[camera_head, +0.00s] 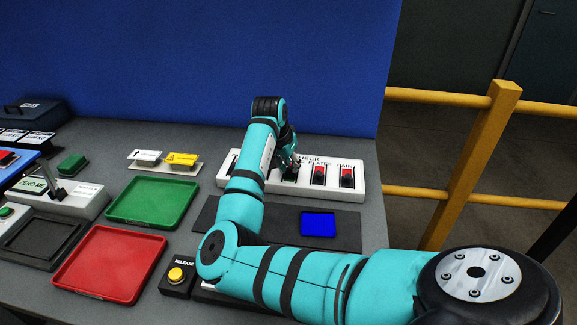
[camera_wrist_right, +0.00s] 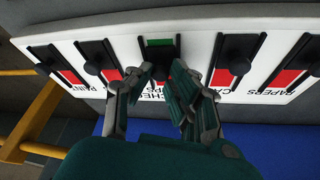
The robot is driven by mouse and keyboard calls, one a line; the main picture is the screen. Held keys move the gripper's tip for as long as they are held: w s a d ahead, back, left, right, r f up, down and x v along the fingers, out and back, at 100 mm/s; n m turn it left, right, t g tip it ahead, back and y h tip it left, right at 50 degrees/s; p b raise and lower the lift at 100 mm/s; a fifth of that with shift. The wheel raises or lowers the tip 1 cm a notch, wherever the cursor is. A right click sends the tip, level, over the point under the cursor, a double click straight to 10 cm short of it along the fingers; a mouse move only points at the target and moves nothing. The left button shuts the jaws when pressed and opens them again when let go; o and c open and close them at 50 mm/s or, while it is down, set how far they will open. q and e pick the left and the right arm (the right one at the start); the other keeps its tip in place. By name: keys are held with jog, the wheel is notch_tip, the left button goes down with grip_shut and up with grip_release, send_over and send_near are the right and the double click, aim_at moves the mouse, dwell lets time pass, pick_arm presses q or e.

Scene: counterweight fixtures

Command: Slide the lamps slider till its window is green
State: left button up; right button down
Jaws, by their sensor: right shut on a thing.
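The white slider panel (camera_head: 262,186) stands at the back of the bench, with several black slider tracks in a row. In the right wrist view, the middle slider (camera_wrist_right: 161,44) shows a green window at the far end of its track. My right gripper (camera_wrist_right: 163,82) is shut on this slider's knob, which is mostly hidden between the fingers. In the head view, my right gripper (camera_head: 289,163) reaches down onto the panel's middle. My left gripper is out of view.
Neighbouring sliders show red windows, including the plates slider (camera_head: 318,176) and the paint slider (camera_head: 347,178), close beside my fingers. A blue square (camera_head: 319,224) lies in front. A green tray (camera_head: 152,202), a red tray (camera_head: 110,263) and a yellow release button (camera_head: 176,275) are left.

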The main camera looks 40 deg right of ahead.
aim_at(283, 175)
jog(key=w+d, duration=0.2)
jog(key=d, duration=0.1)
jog(key=shift+w, duration=0.15)
jog(key=shift+a+r, duration=0.1)
jog(key=shift+r, duration=0.1)
jog(key=c, duration=1.5)
grip_release()
jog(key=shift+o, duration=1.4)
jog(key=shift+w+f, duration=0.1)
jog(key=shift+f, duration=0.05)
jog(key=v, duration=1.2)
jog(key=shift+f, duration=0.1)
